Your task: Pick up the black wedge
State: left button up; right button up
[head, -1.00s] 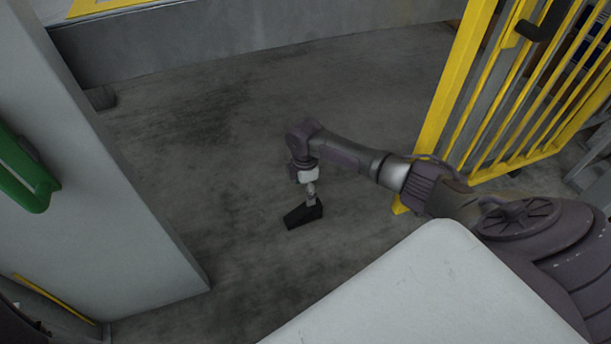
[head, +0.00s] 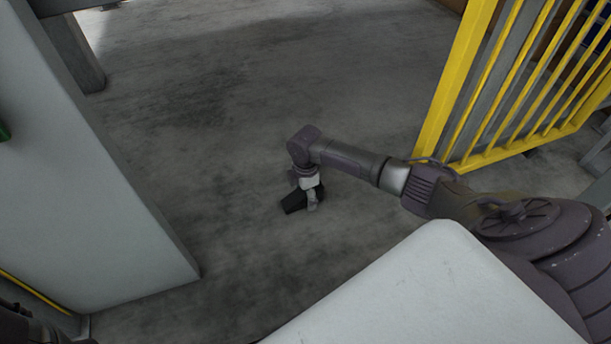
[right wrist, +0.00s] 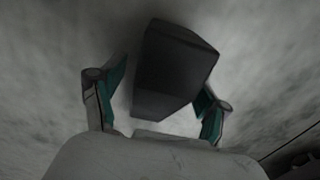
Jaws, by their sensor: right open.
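The black wedge (head: 294,202) lies on the grey concrete floor near the middle of the head view. My right gripper (head: 312,203) reaches down to it from above and hides part of it. In the right wrist view the wedge (right wrist: 172,72) appears large, as a dark block between the two teal-padded fingers of my right gripper (right wrist: 162,85). The fingers are spread, one on each side. A dark gap shows at the left finger; whether the right finger touches the wedge I cannot tell. My left gripper is not in view.
A yellow barred gate (head: 520,95) stands at the right. A light grey panel (head: 80,170) rises at the left. A dark grey post (head: 72,45) stands at the upper left. The floor (head: 240,90) beyond the wedge is clear.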

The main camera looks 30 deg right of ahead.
jog(key=c, duration=1.2)
jog(key=shift+c, duration=1)
jog(key=shift+r, duration=0.15)
